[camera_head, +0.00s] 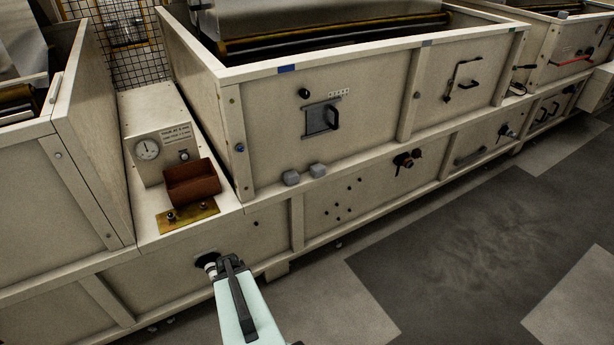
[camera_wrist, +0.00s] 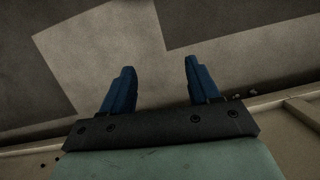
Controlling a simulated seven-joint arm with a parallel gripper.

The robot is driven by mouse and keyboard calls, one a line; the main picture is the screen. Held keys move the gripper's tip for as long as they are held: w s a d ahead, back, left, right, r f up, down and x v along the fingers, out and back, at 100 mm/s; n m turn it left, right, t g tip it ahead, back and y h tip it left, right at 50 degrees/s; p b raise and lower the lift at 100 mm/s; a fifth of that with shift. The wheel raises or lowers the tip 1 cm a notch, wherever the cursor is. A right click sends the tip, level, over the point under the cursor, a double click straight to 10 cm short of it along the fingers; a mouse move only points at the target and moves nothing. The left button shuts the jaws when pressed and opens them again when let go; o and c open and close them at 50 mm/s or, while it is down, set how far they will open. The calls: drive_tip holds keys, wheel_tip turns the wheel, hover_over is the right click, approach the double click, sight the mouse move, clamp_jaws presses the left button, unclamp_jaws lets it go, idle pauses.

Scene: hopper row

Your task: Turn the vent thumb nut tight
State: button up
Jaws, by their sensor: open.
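I cannot tell for sure which fitting is the vent thumb nut. A dark round fitting with a pale stub (camera_head: 208,262) sits on the lower front panel at left, just beside the end of my arm and partly covered by it. My gripper is low in front of that panel in the head view, where its fingers cannot be made out. In the wrist view my gripper (camera_wrist: 159,68) shows two blue fingers, apart, with only floor between them. No nut shows in the wrist view.
A brass plate (camera_head: 188,218) with two small studs lies below a brown bin (camera_head: 192,182). A gauge (camera_head: 147,149) and small knob (camera_head: 184,155) are above. Floor (camera_head: 440,250) in front is clear.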

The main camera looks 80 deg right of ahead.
drive_tip(key=s+d+r+m+t+h, duration=0.1)
drive_tip(key=s+d+r+m+t, duration=0.1)
drive_tip(key=s+d+r, duration=0.5)
drive_tip(key=s+d+r+m+t+h, duration=0.1)
drive_tip(key=d+r+m+t, duration=0.3)
drive_tip(key=d, duration=0.7)
drive_tip(key=s+d+r+m+h, duration=0.15)
drive_tip(key=s+d+r, duration=0.35)
drive_tip(key=d, duration=0.5)
drive_tip(key=n+t+h, duration=0.8)
drive_tip(key=t+h, duration=0.1)
drive_tip(key=h, duration=0.2)
approach(306, 95)
drive_tip(key=w+a+v, duration=0.1)
drive_tip(key=v, duration=0.3)
drive_tip(key=n, duration=0.3)
drive_tip(key=shift+g+h, duration=0.25)
drive_tip(key=shift+g, duration=0.05)
drive_tip(key=x, duration=1.3)
drive_tip(key=shift+s+d+r, duration=0.1)
drive_tip(key=shift+s+d, duration=0.05)
drive_tip(key=shift+d, duration=0.4)
drive_tip(key=shift+c, duration=0.2)
